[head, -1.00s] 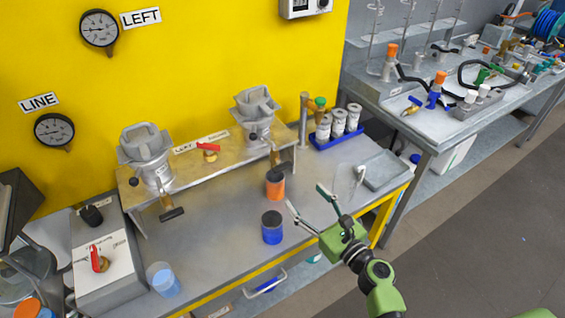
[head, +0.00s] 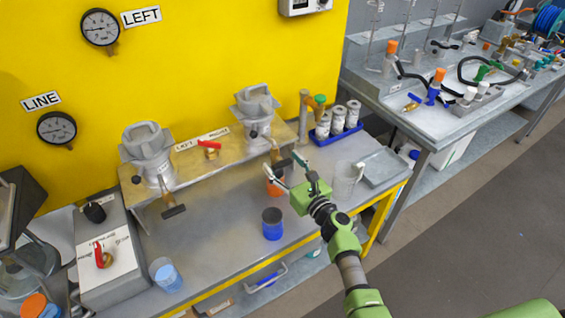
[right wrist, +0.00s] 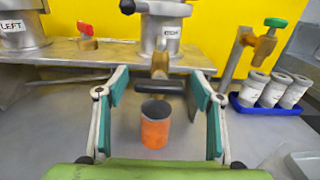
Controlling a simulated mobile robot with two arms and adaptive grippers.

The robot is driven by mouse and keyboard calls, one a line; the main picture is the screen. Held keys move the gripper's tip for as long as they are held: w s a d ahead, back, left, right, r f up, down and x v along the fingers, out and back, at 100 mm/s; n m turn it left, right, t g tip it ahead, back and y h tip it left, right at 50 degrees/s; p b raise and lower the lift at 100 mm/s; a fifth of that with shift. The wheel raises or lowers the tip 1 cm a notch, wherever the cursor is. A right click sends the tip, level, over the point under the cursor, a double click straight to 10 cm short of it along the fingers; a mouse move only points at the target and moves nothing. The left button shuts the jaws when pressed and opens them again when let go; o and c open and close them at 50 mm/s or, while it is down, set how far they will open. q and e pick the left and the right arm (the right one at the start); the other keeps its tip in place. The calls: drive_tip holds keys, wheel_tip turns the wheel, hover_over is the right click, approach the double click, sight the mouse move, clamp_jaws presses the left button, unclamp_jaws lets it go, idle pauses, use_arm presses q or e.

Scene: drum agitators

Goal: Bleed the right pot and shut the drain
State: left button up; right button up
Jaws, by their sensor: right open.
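The right pot (head: 256,118), grey with a clamped lid, stands on the raised shelf; its lower part shows in the right wrist view (right wrist: 160,32). Below it a brass drain (right wrist: 159,64) carries a black bar handle (right wrist: 160,87), set crosswise. An orange cup (right wrist: 155,132) with a dark open top stands on the bench below the drain. My right gripper (head: 285,169) is open and empty; its fingers flank the handle and cup on either side, apparently apart from both. In the head view it partly hides the orange cup. My left gripper is out of view.
A red-handled valve (head: 211,149) sits between the pots on the shelf (head: 185,170). The left pot (head: 148,150) stands left. A blue cup (head: 272,224) is in front, a clear jug (head: 346,180) to the right. A blue rack (head: 338,136) holds white containers beside a green-knobbed pipe (head: 305,118).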

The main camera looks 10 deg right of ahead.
drive_tip(key=shift+w+a, duration=0.1)
drive_tip(key=shift+w, duration=0.1)
drive_tip(key=c, duration=1.1)
